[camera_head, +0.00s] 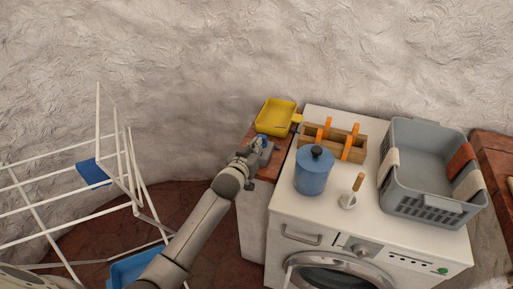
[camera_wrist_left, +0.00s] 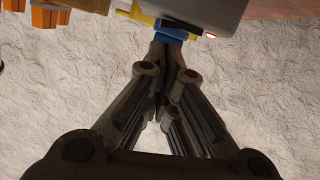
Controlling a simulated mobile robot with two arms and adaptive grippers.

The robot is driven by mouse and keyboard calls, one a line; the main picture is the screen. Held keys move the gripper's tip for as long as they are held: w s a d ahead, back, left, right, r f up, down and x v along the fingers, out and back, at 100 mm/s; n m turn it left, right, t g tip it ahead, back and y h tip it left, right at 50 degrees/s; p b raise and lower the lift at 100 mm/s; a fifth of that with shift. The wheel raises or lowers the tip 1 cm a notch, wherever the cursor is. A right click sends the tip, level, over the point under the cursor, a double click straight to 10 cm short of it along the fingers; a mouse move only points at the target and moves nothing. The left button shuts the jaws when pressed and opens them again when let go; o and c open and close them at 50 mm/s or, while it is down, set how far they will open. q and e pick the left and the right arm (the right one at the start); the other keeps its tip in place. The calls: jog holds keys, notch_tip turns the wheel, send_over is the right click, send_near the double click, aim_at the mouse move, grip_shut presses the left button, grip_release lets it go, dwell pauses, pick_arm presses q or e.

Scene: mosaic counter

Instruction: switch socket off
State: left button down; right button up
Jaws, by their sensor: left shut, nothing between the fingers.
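A grey box (camera_wrist_left: 205,12) with a small red light (camera_wrist_left: 211,35), which looks like the socket, fills the top of the left wrist view. A blue piece (camera_wrist_left: 172,32) shows beside it, right at my left fingertips. In the head view the grey box (camera_head: 268,153) and a blue piece (camera_head: 262,140) sit on the wooden counter by the wall, partly hidden by my arm. My left gripper (camera_head: 254,146) is shut and empty, with its fingertips at or very near the blue piece; I cannot tell if they touch. It also shows in the left wrist view (camera_wrist_left: 167,50).
A yellow tray (camera_head: 277,117) lies behind the gripper. A white drying rack (camera_head: 125,150) stands left.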

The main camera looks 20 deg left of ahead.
pick_arm(q)
jog(key=shift+f, duration=0.35)
jog(key=shift+d+f+b, duration=0.25)
jog(key=shift+f+b, duration=0.05)
jog(key=shift+f, duration=0.1)
jog(key=shift+s+m, duration=0.1)
jog(key=shift+m, duration=0.3)
jog(key=shift+r, duration=0.1)
